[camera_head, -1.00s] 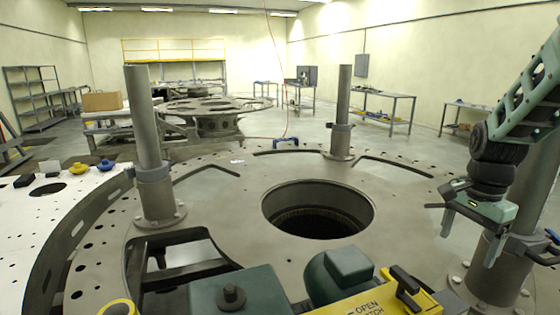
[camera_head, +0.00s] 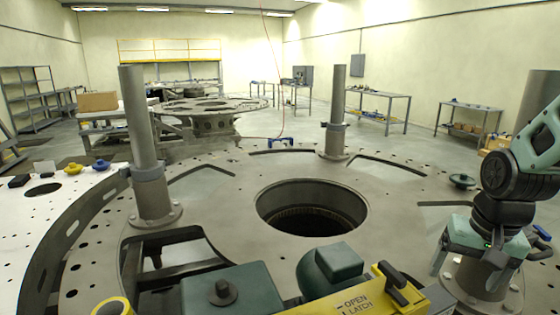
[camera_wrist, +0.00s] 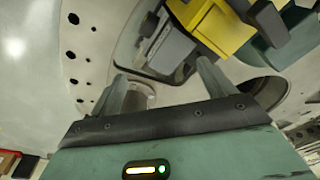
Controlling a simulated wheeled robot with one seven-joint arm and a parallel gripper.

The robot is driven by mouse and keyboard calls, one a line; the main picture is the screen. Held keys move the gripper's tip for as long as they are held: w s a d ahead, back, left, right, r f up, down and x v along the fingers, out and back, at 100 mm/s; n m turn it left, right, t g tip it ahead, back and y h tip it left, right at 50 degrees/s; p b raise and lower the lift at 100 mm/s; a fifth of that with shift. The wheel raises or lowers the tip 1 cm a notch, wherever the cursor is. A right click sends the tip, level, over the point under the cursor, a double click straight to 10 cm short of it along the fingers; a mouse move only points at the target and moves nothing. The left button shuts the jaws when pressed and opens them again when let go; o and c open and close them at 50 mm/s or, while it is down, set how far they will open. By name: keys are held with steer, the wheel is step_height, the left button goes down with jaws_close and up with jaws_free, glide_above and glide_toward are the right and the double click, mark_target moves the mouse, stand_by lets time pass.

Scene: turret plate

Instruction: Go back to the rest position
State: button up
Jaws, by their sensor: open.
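My gripper (camera_head: 464,274) is at the right of the head view, pointing down in front of a right-hand post whose flanged foot shows below it. Its fingers are apart. In the wrist view my gripper (camera_wrist: 160,84) is open, with nothing between the fingers. Beyond the fingers lie the grey turret plate (camera_head: 225,195) and a yellow block (camera_wrist: 212,22). The plate has a large round hole (camera_head: 312,212) in its middle.
Steel posts stand at left (camera_head: 145,140) and back (camera_head: 335,110). A small green round part (camera_head: 461,181) lies on the plate at right. A yellow latch block (camera_head: 375,300) and dark green housings (camera_head: 232,292) sit in front. Benches stand farther back.

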steer(key=s+a+f+n+g+b, duration=0.1)
steer(key=s+a+f+n+b, duration=0.2)
steer(key=s+a+n, duration=0.9)
steer(key=s+a+b, duration=0.2)
steer(key=s+a, duration=0.3)
steer(key=a, duration=0.3)
steer(key=shift+n+g+y, duration=0.3)
